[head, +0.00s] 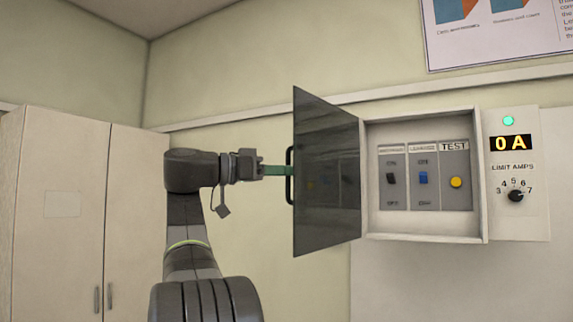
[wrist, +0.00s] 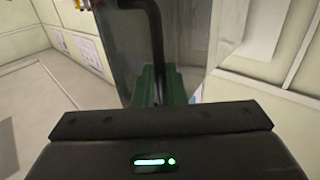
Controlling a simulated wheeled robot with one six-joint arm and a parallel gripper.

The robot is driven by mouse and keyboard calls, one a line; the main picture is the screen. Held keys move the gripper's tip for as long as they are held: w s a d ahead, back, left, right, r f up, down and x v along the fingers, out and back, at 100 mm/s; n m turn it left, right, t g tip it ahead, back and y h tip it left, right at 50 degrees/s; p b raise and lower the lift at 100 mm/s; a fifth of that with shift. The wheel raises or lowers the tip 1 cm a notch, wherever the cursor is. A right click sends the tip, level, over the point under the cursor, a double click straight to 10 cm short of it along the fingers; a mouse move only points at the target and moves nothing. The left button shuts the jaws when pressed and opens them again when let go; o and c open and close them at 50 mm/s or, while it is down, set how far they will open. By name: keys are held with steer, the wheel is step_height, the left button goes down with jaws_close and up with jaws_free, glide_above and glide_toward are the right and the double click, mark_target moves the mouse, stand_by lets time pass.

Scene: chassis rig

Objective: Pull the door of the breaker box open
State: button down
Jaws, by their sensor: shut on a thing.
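The breaker box (head: 422,112) is mounted on the wall right of centre in the head view. Its dark, see-through door (head: 325,215) is hinged at the box's left side and stands swung wide open toward the left. A black bar handle (head: 289,160) is on the door's outer edge. My gripper (head: 285,171) reaches it from the left with green fingers and is shut on the handle. In the wrist view the handle (wrist: 155,45) runs down between the green fingers (wrist: 158,85); its lower part is hidden.
Inside the box are a black switch (head: 391,179), a blue switch (head: 423,178) and a yellow button (head: 456,182). A panel with a "0 A" display (head: 510,143), a green light and a dial stands to the right. White cabinets (head: 60,200) are at the left. A poster (head: 495,35) hangs above.

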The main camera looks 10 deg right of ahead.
steer(key=shift+w+a, duration=0.3)
steer(key=shift+w, duration=0.3)
steer(key=c, duration=1.8)
jaws_free()
steer(key=shift+d, duration=0.1)
steer(key=o, duration=0.3)
steer(key=shift+w+d+f, duration=0.1)
steer(key=shift+w+d, duration=0.2)
steer(key=shift+d, duration=0.2)
steer(key=v, duration=1.4)
steer(key=shift+a, duration=0.15)
steer(key=shift+s, duration=0.1)
